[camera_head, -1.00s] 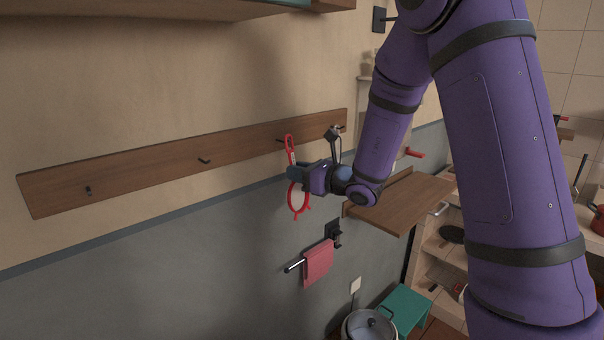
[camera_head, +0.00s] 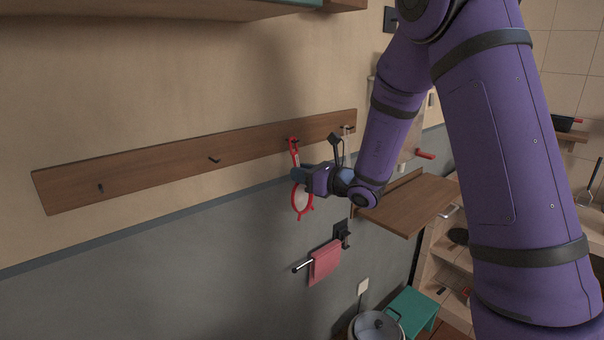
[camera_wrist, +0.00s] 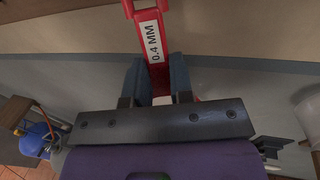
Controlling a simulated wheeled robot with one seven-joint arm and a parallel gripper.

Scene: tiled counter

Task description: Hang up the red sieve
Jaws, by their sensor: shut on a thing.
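The red sieve (camera_head: 302,198) hangs upright in my gripper (camera_head: 300,174), its ring below the fingers and its handle above. The top of the handle is close to a dark hook on the wooden hook board (camera_head: 232,158); I cannot tell whether its hole is around the hook. In the wrist view the red handle (camera_wrist: 145,18), with a "0.4 MM" label, runs up from between the two fingers of my gripper (camera_wrist: 157,82). The gripper is shut on the handle. The sieve's ring is mostly hidden in that view.
A small dark hook (camera_head: 213,160) on the board's middle is empty. Another utensil hangs near the board's right end. Below are a red towel (camera_head: 324,260) on a rail and a lidded pot (camera_head: 375,326). A wooden shelf (camera_head: 410,203) juts out at the right.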

